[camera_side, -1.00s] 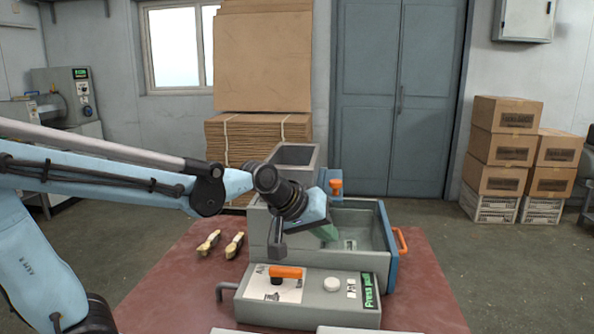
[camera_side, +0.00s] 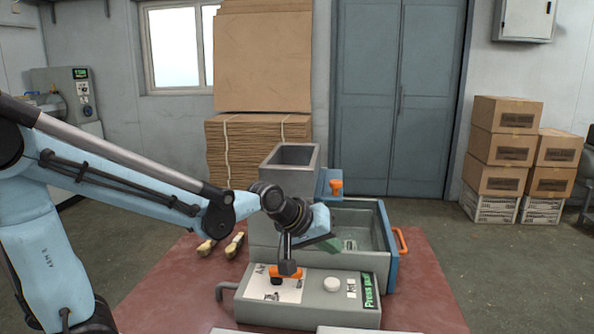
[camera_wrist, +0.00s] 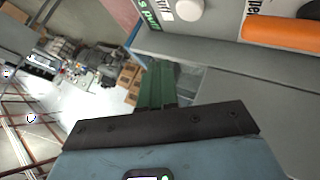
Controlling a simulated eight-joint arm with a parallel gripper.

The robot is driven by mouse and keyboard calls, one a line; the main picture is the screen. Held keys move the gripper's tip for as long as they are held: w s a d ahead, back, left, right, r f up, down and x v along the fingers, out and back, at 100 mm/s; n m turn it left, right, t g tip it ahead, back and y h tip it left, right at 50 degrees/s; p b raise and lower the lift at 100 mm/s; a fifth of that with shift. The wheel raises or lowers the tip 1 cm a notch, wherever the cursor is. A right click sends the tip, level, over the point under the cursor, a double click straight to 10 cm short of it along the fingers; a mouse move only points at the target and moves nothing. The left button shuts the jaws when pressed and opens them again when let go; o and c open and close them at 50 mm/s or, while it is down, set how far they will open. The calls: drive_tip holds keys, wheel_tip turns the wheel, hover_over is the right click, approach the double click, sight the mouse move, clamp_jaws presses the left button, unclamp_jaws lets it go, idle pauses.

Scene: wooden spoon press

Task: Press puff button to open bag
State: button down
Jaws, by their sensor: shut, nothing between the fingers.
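A grey control panel (camera_side: 255,306) stands on the red table and carries a white round button (camera_side: 332,284). A green label (camera_side: 369,291) reading "Press pu…" is at its right end. An orange handle (camera_side: 292,273) sits on its left half, partly covered by the dark block hanging from my wrist. My gripper (camera_side: 329,244) is shut and empty, its green fingers pointing right, above and behind the button, apart from it. In the wrist view, the green fingers (camera_wrist: 157,85) are together. The white button (camera_wrist: 189,9) and orange handle (camera_wrist: 280,33) show at the top. No bag is recognisable.
Behind the panel stands a grey press with an open hopper (camera_side: 291,156) and a blue-edged tray (camera_side: 391,240). An orange knob (camera_side: 336,187) is above the tray. Wooden pieces (camera_side: 234,245) lie on the table (camera_side: 180,280) to the left. Cartons (camera_side: 503,147) are stacked at the far right.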

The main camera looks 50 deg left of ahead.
sight(328, 283)
drive_tip(key=shift+f, duration=2.5)
drive_tip(key=shift+f, duration=0.1)
drive_tip(key=shift+f, duration=0.35)
drive_tip(key=shift+f, duration=0.5)
idle(0.8)
drive_tip(key=shift+r, duration=0.95)
drive_tip(key=shift+r, duration=2.5)
